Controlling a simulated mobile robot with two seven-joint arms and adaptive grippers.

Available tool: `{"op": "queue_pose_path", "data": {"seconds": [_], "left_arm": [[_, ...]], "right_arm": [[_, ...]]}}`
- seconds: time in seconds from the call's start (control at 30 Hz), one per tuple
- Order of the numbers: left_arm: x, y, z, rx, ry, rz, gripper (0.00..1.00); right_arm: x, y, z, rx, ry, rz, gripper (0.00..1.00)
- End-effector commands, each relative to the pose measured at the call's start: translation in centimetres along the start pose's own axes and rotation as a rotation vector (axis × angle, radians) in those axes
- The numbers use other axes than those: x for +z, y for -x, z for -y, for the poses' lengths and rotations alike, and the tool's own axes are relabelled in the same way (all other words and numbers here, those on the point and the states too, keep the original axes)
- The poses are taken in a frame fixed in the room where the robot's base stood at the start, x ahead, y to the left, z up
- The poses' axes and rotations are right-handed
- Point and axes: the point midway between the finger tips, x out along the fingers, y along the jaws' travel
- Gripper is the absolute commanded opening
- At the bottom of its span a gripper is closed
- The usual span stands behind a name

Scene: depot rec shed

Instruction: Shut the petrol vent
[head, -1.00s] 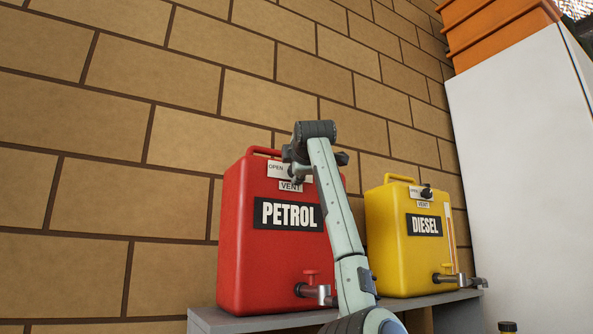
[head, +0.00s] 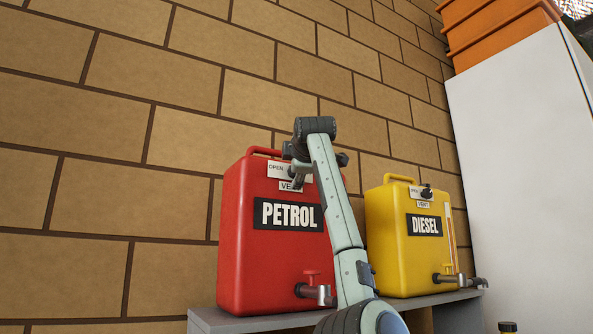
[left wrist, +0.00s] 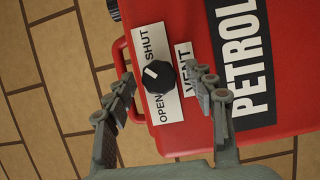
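The red petrol can (head: 245,235) stands on a grey shelf against the brick wall. It also fills much of the left wrist view (left wrist: 180,25). Its vent knob (left wrist: 159,78) is black and round, on a white plate with OPEN at one end and SHUT at the other. The knob's white mark points between the two words, toward the plate's outer edge. My left gripper (left wrist: 168,80) is open, its fingertips apart on either side of the knob; contact cannot be told. In the head view, my left gripper (head: 298,174) hides the knob. My right gripper is not in view.
A yellow diesel can (head: 390,245) with its own vent knob and tap stands to the right on the shelf (head: 245,322). A white cabinet (head: 520,170) with orange crates (head: 500,35) on top stands at the right.

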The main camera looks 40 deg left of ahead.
Motion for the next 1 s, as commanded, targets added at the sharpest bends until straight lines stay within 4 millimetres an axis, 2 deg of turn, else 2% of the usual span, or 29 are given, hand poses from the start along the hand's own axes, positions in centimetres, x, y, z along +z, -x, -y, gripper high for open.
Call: {"op": "queue_pose_path", "data": {"seconds": [0.23,0.33,0.8,1.0], "left_arm": [[0.0,0.2,-0.1,0.002,0.001,0.000,0.55],[0.1,1.0,-0.1,0.004,0.001,0.001,0.55],[0.1,10.0,-0.1,0.002,0.001,0.002,0.55],[0.0,11.8,0.0,0.001,0.000,0.000,0.55]], "right_arm": [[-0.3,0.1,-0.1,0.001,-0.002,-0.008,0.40],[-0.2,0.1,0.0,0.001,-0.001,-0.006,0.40],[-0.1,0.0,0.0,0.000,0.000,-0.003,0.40],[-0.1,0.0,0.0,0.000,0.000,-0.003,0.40]]}}
